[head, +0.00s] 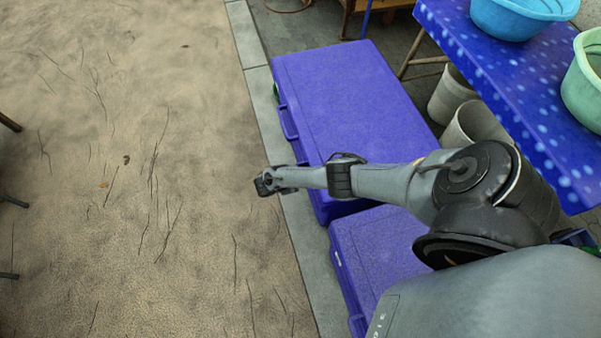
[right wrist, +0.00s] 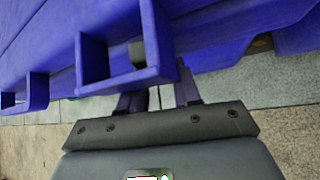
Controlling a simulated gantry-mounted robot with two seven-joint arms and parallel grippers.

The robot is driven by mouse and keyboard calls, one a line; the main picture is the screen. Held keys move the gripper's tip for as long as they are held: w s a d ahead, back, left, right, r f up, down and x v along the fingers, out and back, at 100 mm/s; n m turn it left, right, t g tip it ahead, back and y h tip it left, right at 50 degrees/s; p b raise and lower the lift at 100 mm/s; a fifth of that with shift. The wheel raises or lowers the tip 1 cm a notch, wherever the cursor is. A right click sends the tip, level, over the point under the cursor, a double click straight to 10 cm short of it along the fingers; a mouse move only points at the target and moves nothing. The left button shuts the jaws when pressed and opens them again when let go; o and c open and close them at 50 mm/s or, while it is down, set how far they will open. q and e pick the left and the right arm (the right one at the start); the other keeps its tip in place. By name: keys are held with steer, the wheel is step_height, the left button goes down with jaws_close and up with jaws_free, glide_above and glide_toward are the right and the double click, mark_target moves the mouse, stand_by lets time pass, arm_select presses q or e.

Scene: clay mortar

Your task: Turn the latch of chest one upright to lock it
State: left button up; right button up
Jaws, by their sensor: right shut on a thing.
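Two purple chests stand end to end: a larger far chest (head: 345,100) and a near chest (head: 375,255) partly behind my right arm. I cannot tell which is chest one. My right gripper (head: 266,183) is at the front side of the far chest, near its near end. In the right wrist view, the two fingers (right wrist: 158,98) reach up to a purple bracket-like part (right wrist: 92,58) on the chest front. They are shut on a part of it, seemingly the latch, whose tilt I cannot read. The fingertips are mostly hidden behind it. My left gripper is out of view.
A purple handle (head: 288,122) sticks out from the far chest's front. A blue spotted table (head: 520,85) with basins stands at right, white buckets (head: 452,95) beneath it. The sandy ground (head: 130,180) at left is open.

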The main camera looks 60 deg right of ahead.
steer(key=shift+w+d+f+n+g+y+b, duration=0.1)
steer(key=shift+w+d+n+g+y+b, duration=0.05)
steer(key=shift+n+g+y+b, duration=0.85)
steer(key=o, duration=1)
steer(key=shift+c, duration=0.2)
